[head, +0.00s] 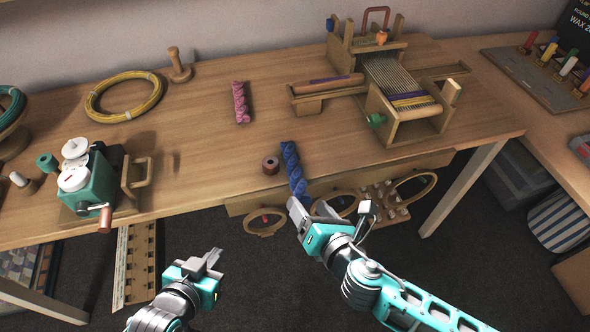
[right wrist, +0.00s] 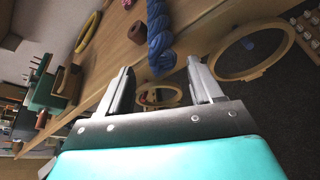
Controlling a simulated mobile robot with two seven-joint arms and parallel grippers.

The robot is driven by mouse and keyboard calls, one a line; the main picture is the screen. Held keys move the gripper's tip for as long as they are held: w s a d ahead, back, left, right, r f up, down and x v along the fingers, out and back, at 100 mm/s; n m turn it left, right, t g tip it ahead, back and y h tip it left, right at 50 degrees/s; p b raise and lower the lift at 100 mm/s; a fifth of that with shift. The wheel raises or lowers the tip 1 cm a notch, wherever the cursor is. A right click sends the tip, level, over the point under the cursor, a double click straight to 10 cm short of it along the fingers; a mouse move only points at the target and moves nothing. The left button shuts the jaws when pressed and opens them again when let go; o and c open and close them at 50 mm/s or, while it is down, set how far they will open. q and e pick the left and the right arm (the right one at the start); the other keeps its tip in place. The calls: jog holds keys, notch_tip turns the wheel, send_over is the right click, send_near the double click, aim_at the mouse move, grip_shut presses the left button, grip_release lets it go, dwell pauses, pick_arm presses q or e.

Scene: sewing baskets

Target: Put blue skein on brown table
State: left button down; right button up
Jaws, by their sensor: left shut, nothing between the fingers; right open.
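The blue skein (head: 293,170) is a twisted bundle lying near the front edge of the brown table (head: 200,140), its near end at the edge. My right gripper (head: 308,210) is open just in front of that near end. In the right wrist view the blue skein (right wrist: 158,38) lies ahead of my open right gripper (right wrist: 158,80), with its near end close to the space between the fingers; I cannot tell whether they touch. My left gripper (head: 208,262) is shut and empty, low in front of the table.
A small reddish-brown spool (head: 270,165) stands just left of the skein. A pink skein (head: 241,103) lies farther back. A small loom (head: 395,90) stands at right, a teal winding device (head: 92,180) at left. Embroidery hoops (head: 265,222) hang below the front edge.

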aim_at(308, 201)
jog(key=x, duration=0.4)
jog(key=shift+w+d+b, duration=0.1)
jog(key=shift+w+b, duration=0.2)
jog(key=shift+w, duration=0.1)
jog(key=c, duration=1.1)
